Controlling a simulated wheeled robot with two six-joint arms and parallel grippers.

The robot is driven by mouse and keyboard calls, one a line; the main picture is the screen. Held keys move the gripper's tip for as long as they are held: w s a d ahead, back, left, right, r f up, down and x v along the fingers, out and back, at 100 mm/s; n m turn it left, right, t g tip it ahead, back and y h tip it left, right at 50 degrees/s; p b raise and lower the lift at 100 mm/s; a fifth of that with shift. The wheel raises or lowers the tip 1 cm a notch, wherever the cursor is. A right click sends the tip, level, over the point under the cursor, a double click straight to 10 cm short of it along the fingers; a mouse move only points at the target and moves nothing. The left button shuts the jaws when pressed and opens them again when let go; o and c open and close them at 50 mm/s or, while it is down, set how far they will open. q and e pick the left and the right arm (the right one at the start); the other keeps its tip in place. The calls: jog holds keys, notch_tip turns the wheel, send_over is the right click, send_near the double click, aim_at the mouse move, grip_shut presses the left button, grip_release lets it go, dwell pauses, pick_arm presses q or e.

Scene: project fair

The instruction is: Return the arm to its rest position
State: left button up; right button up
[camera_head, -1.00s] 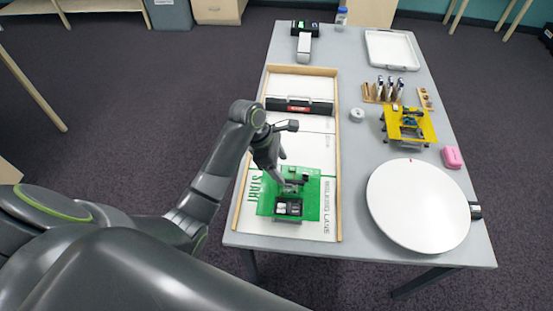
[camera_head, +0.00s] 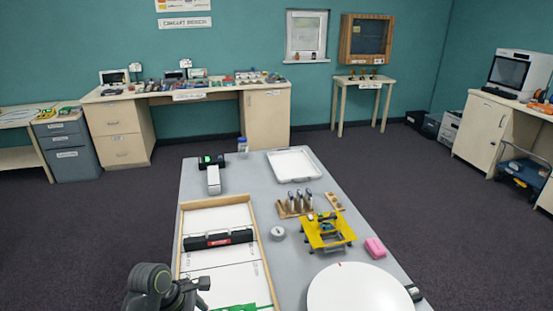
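My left arm (camera_head: 150,283) shows only at the bottom edge, over the near left corner of the table. My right arm and gripper are not in view. A wooden-framed white lane (camera_head: 266,255) lies on the left of the grey table (camera_head: 300,258). A sliver of the green start area (camera_head: 240,307) shows at the bottom edge. A black bar with a red label (camera_head: 218,240) lies across the lane.
A white turntable disc (camera_head: 355,290), a yellow stand (camera_head: 328,232), a pink block (camera_head: 375,248) and a wooden rack (camera_head: 294,207) stand on the right side. A white tray (camera_head: 293,165), a bottle (camera_head: 242,147) and a grey-white device (camera_head: 213,180) are at the back. Dark floor surrounds the table.

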pick_arm(q)
jog(key=s+a+m+t+y, duration=0.1)
jog(key=s+a+m+y, duration=0.3)
jog(key=s+m, duration=0.7)
jog(key=s+a+m+t+y, duration=0.15)
jog(key=s+a+m, duration=0.55)
jog(key=s, duration=0.8)
notch_tip(320, 180, down, 27)
jog(key=g+b, duration=0.2)
jog(key=s+f+b, duration=0.2)
jog(key=s+f, duration=1.3)
jog(key=f, duration=0.3)
jog(key=shift+d+m+g, duration=0.4)
jog(key=shift+d+g, duration=0.05)
jog(key=shift+h, duration=0.25)
